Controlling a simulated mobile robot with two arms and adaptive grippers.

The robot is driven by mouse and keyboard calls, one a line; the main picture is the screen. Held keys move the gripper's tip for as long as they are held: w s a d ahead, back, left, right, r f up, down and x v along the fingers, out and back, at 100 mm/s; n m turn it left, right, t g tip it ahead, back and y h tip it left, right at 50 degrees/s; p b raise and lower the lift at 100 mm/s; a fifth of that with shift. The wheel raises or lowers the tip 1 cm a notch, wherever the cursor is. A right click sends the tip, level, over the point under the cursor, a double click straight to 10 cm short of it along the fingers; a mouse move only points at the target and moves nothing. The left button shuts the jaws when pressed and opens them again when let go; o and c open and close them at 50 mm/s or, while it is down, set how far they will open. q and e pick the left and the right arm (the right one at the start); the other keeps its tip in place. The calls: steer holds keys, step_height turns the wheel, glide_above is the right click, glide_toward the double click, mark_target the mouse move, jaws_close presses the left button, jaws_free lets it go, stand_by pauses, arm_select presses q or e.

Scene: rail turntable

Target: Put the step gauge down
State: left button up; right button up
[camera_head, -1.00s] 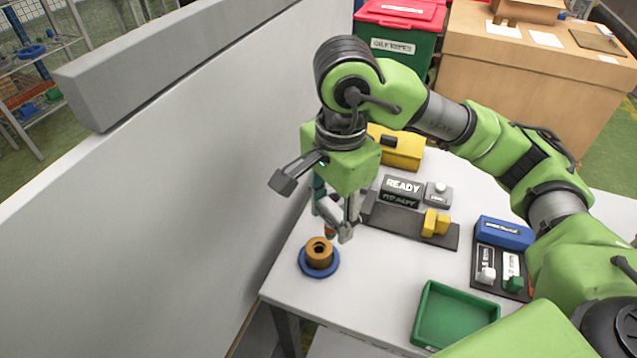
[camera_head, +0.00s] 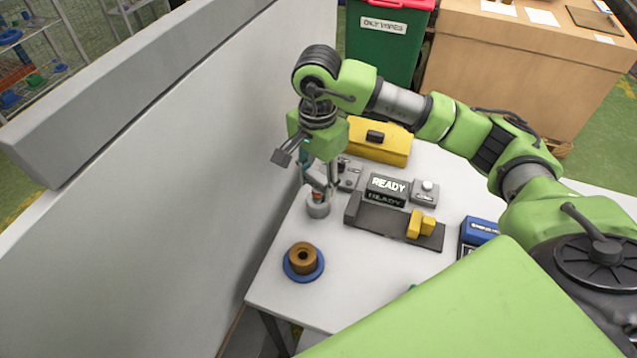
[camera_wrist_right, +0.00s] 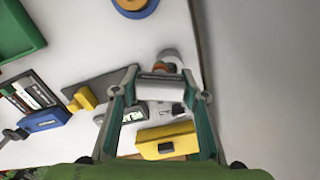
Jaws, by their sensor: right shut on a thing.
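My right gripper (camera_head: 320,188) is shut on the step gauge, above the left part of the white table. Little of the gauge shows in the head view. In the right wrist view the gauge (camera_wrist_right: 160,84) is a grey piece between the fingertips (camera_wrist_right: 166,88), with orange-red at its far end. A grey round holder (camera_head: 318,208) stands directly under the gripper; it also shows in the wrist view (camera_wrist_right: 173,58). The orange-red end is at the holder's top. I cannot tell whether it rests inside. My left gripper is not in view.
A brown ring on a blue base (camera_head: 303,261) stands in front of the holder. A dark fixture with yellow blocks (camera_head: 395,227) and a READY display (camera_head: 387,187) are to the right. A yellow case (camera_head: 378,142) is behind. A grey wall (camera_head: 190,160) borders the left.

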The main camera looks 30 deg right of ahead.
steer(key=w+f+p, duration=0.1)
steer(key=f, duration=0.1)
steer(key=w+d+f+p, duration=0.1)
steer(key=f, duration=0.1)
steer(key=w+f+p, duration=0.1)
steer(key=f, duration=0.1)
steer(key=shift+d+f, duration=0.2)
steer(key=shift+d, duration=0.2)
steer(key=shift+f+p, duration=0.3)
steer(key=shift+f, duration=0.25)
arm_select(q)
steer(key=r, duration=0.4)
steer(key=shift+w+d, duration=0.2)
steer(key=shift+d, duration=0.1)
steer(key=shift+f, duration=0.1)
arm_select(e)
steer(key=shift+f, duration=0.1)
